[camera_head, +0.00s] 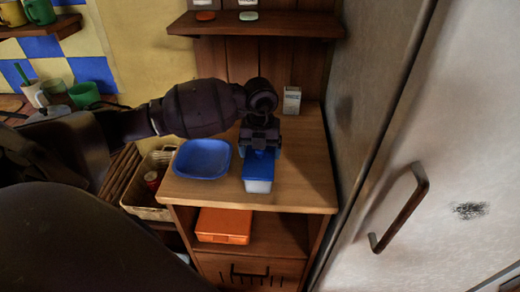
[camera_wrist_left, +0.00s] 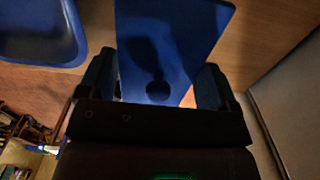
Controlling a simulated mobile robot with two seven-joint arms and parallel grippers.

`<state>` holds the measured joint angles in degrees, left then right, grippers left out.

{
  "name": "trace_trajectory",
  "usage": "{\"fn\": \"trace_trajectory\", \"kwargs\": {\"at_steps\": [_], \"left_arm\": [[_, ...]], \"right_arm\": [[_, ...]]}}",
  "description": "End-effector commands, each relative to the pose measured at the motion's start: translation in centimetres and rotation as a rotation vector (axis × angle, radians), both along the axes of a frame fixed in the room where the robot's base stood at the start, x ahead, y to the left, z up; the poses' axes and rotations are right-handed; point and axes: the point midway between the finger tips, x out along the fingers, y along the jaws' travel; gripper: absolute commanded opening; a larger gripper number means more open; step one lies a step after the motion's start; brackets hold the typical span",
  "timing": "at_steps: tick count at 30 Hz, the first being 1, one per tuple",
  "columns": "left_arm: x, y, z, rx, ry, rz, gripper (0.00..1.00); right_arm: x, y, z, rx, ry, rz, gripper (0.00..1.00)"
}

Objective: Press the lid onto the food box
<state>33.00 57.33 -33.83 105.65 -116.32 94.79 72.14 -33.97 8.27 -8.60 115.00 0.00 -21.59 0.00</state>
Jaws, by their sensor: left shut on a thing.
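The blue lid (camera_head: 259,165) lies over the white food box (camera_head: 258,186) near the front of the wooden counter. The box's white front wall shows below the lid. Whether the lid is fully seated cannot be told. My left gripper (camera_head: 259,148) comes down over the lid's far part and is shut on the lid. In the left wrist view, the lid (camera_wrist_left: 170,45) shows between the two fingers of my left gripper (camera_wrist_left: 157,85), with a dark shadow on its top. My right gripper is not in view.
A blue dish (camera_head: 203,159) stands close to the left of the box. A small white carton (camera_head: 292,100) stands at the back right. An orange box (camera_head: 223,225) lies on the shelf below. The fridge (camera_head: 440,140) bounds the right side. Counter right of the box is clear.

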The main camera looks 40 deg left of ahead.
Motion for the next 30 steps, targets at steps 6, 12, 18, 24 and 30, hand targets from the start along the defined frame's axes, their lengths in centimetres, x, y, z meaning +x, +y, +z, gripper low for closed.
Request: {"fn": "trace_trajectory", "kwargs": {"at_steps": [6, 12, 18, 24, 30], "left_arm": [[0.02, 0.02, 0.02, 0.000, 0.000, 0.001, 0.62], [0.02, 0.01, -0.01, 0.000, 0.000, 0.000, 0.62], [0.01, 0.01, -0.01, 0.000, 0.000, 0.000, 1.00], [0.01, 0.00, -0.02, 0.000, 0.000, 0.000, 1.00], [0.01, 0.00, 0.10, 0.001, -0.001, 0.000, 1.00]], "right_arm": [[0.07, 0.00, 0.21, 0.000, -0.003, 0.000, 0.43], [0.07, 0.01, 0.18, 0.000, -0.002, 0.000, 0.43], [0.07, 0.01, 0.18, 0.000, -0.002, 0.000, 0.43], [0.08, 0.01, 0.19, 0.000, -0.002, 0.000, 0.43], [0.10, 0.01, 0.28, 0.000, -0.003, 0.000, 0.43]]}}
